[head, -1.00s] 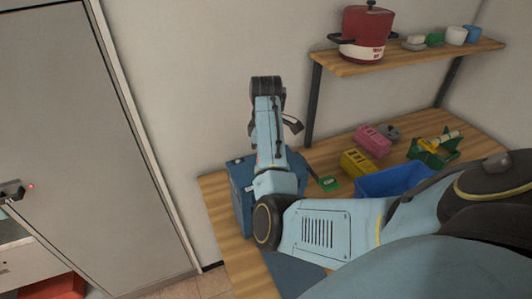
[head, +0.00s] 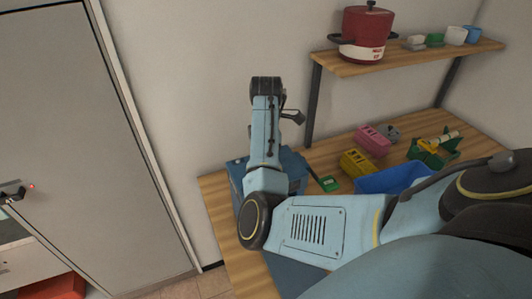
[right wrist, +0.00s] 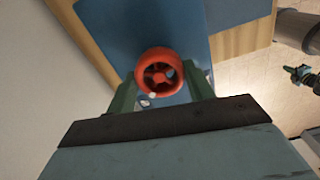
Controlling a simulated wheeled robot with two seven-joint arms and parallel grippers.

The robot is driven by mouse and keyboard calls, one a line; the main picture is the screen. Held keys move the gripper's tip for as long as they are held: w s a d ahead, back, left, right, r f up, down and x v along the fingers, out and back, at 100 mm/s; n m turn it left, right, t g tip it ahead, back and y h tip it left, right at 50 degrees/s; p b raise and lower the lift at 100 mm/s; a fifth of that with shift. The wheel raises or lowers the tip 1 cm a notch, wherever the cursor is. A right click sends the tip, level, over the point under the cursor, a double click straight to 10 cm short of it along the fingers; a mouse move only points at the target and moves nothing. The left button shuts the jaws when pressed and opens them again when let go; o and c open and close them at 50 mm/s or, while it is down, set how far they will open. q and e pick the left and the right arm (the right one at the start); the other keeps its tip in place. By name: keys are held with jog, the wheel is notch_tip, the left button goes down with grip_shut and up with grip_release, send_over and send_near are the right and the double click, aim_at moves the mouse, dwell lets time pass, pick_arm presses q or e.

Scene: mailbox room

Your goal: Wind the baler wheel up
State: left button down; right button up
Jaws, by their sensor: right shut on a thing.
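The baler wheel (right wrist: 158,72) is a red ring with spokes, in the upper middle of the right wrist view, against a blue face (right wrist: 120,22) of the baler. My right gripper (right wrist: 160,82) has its two green fingers shut on the wheel, one at each side. In the head view the blue baler (head: 294,165) stands on the wooden table, mostly hidden behind my right arm. The wheel and my right fingertips are hidden there.
On the wooden table (head: 218,205) are a blue bin (head: 385,180), a yellow block (head: 359,163), a pink block (head: 373,139) and a green tray (head: 433,152). A shelf (head: 400,58) above holds a red pot (head: 366,35). A grey door (head: 80,130) is at left.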

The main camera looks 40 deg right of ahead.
jog(key=shift+r, duration=0.1)
jog(key=o, duration=1)
notch_tip(320, 180, up, 13)
jog(key=shift+r, duration=0.15)
dwell(0.6)
